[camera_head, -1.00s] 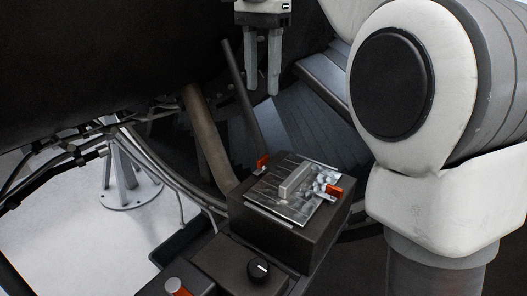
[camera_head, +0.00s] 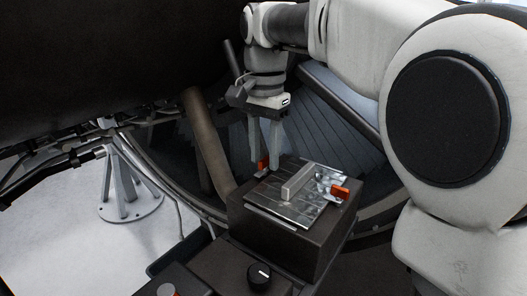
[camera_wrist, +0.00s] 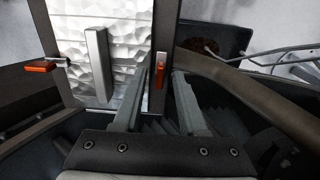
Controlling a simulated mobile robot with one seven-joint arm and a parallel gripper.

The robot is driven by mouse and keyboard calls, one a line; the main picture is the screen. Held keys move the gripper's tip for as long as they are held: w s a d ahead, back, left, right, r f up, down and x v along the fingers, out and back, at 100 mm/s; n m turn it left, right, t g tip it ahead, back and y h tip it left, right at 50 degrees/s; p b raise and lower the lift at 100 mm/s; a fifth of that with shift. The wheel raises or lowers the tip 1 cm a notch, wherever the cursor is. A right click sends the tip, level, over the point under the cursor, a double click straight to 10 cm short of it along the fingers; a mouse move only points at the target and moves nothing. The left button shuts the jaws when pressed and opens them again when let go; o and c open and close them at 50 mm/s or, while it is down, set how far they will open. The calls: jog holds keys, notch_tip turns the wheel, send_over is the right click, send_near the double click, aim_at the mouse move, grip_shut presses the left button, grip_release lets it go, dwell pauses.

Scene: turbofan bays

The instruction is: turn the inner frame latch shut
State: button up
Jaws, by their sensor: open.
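Two orange-handled latches sit on opposite edges of the silvery plate (camera_head: 290,207) on a dark box. One latch (camera_head: 262,162) is on the far-left edge; it also shows in the wrist view (camera_wrist: 161,72), its handle lying along the plate edge. The other latch (camera_head: 339,192) is on the right edge; in the wrist view (camera_wrist: 40,66) its handle points outward, away from the plate. I cannot tell for certain which is the inner one. My gripper (camera_head: 264,166) points down, open and empty, with its fingers on either side of the far-left latch; contact cannot be made out.
A raised grey bar handle (camera_head: 298,183) stands on the plate. A black knob (camera_head: 259,276) is on the lower box in front. A brown strut (camera_head: 207,140) rises left of my gripper, and the dark engine casing (camera_head: 110,60) hangs at upper left.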

grip_shut()
jog(key=shift+n+p, duration=0.3)
dwell(0.3)
jog(key=n+p, duration=0.2)
jog(key=n, duration=0.1)
jog(key=shift+r, duration=0.15)
jog(key=n+p, duration=0.3)
jog(key=n, duration=0.2)
jog(key=shift+n, duration=0.4)
jog(key=n+p, duration=0.2)
jog(key=n, duration=0.2)
jog(key=shift+n, duration=0.3)
jog(key=shift+n+p, duration=0.65)
jog(key=shift+n, duration=1.25)
